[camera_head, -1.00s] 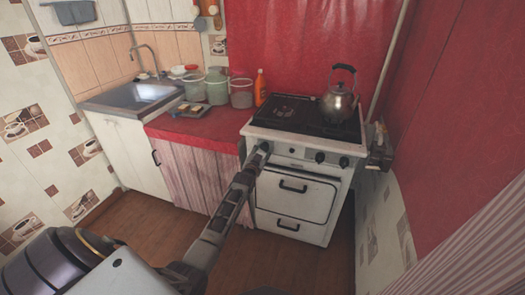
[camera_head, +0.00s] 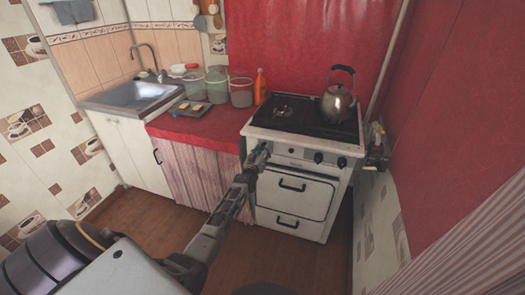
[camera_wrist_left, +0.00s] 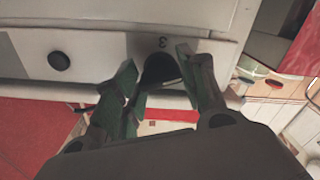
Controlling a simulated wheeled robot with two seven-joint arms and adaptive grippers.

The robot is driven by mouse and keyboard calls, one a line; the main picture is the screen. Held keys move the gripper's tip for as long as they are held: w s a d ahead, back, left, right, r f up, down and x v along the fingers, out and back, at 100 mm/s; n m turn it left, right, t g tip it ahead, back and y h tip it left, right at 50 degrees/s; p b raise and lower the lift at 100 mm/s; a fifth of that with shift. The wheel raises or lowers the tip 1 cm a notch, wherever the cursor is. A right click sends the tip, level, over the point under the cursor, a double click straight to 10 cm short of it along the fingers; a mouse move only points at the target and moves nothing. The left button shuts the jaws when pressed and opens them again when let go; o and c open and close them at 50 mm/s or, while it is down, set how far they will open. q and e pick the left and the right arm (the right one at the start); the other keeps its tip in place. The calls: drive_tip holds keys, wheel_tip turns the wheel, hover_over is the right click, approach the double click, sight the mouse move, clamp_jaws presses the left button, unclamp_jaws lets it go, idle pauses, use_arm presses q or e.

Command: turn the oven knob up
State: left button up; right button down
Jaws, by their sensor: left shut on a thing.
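The white oven (camera_head: 292,190) stands against the red wall, with a row of dark knobs on its front panel. My left gripper (camera_head: 261,150) is at the left end of this panel. In the left wrist view, the fingers of my left gripper (camera_wrist_left: 158,85) stand on both sides of a dark round knob (camera_wrist_left: 159,67) and are shut on it. A figure like a 3 shows on the panel beside this knob. Another dark knob (camera_wrist_left: 59,61) sits apart to the left. The gripper hides the held knob in the head view. My right gripper is not in view.
A kettle (camera_head: 338,104) stands on the right of the black hob (camera_head: 284,124). A red counter (camera_head: 190,129) with jars, a tray and an orange bottle (camera_head: 260,86) adjoins on the left, then a sink (camera_head: 130,95). The floor before the oven is clear.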

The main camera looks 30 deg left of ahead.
use_arm(q)
drive_tip(key=n+b, duration=0.1)
drive_tip(key=n, duration=1.2)
drive_tip(key=shift+n+b, duration=0.4)
drive_tip(key=o, duration=1)
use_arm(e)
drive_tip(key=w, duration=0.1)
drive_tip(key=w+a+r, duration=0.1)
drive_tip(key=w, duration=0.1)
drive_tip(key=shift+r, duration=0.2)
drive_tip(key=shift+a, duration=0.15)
